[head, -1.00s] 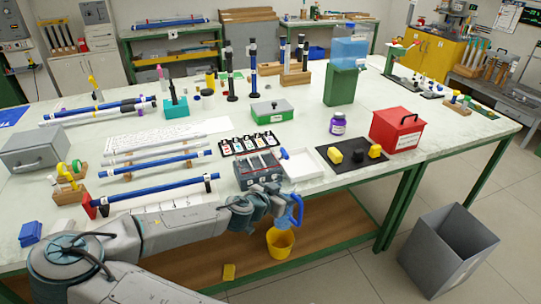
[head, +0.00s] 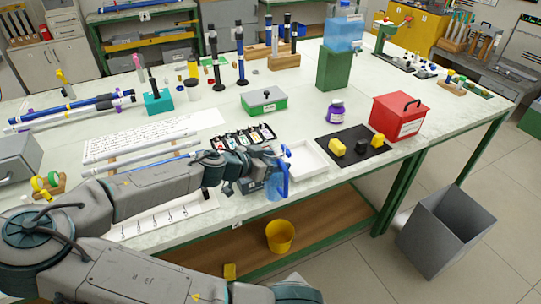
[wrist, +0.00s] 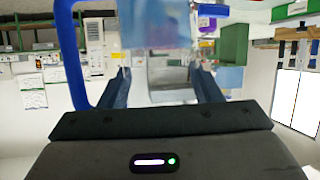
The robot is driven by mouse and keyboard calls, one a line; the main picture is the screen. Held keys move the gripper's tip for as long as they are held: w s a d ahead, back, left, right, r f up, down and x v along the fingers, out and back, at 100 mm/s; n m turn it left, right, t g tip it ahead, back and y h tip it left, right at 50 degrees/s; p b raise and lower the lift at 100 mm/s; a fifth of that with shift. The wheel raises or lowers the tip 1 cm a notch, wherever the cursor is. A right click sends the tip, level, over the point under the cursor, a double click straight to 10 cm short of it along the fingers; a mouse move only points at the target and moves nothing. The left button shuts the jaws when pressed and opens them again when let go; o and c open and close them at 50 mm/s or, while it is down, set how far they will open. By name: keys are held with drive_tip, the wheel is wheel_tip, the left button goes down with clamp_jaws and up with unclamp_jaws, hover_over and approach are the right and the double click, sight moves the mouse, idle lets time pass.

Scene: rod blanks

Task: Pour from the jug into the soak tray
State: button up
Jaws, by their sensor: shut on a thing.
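The jug (head: 275,188) is translucent blue with a solid blue handle (head: 284,163). It is in my gripper near the table's front edge and looks roughly upright. My gripper (head: 264,170) is shut on it; in the wrist view the two fingers sit either side of the jug (wrist: 160,25), with its blue handle on the left. The soak tray (head: 322,170) is a shallow white tray on the table, just right of and behind the jug. The jug's near side partly overlaps the tray's left edge in the head view. The liquid level cannot be made out.
A black mat (head: 352,158) with yellow and black pieces lies right of the tray, near a purple jar (head: 336,111) and a red box (head: 400,117). A green box (head: 264,102) stands behind. A yellow bucket (head: 280,236) is below the table edge.

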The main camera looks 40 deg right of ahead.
drive_tip(key=shift+w+d+r+n+g+p, duration=0.3)
drive_tip(key=shift+w+d+g+p, duration=0.15)
drive_tip(key=shift+p, duration=0.35)
drive_tip(key=shift+w+d+f+n+g+y+p, duration=0.2)
drive_tip(key=shift+w+n+g+y+p, duration=0.15)
drive_tip(key=shift+w+n+p, duration=0.35)
drive_tip(key=shift+w+d+f+n+g+p, duration=0.1)
drive_tip(key=shift+w+f+n+g+p, duration=0.2)
drive_tip(key=shift+w, duration=0.25)
drive_tip(key=shift+w+d+f+n+g+p, duration=0.15)
drive_tip(key=shift+w+f+n+g, duration=0.1)
drive_tip(key=shift+w, duration=0.25)
drive_tip(key=shift+a+r+g+p, duration=0.15)
drive_tip(key=shift+a+g+p, duration=0.05)
drive_tip(key=shift+g+p, duration=0.1)
drive_tip(key=shift+n, duration=0.55)
drive_tip(key=shift+g+y, duration=0.25)
drive_tip(key=shift+f, duration=0.2)
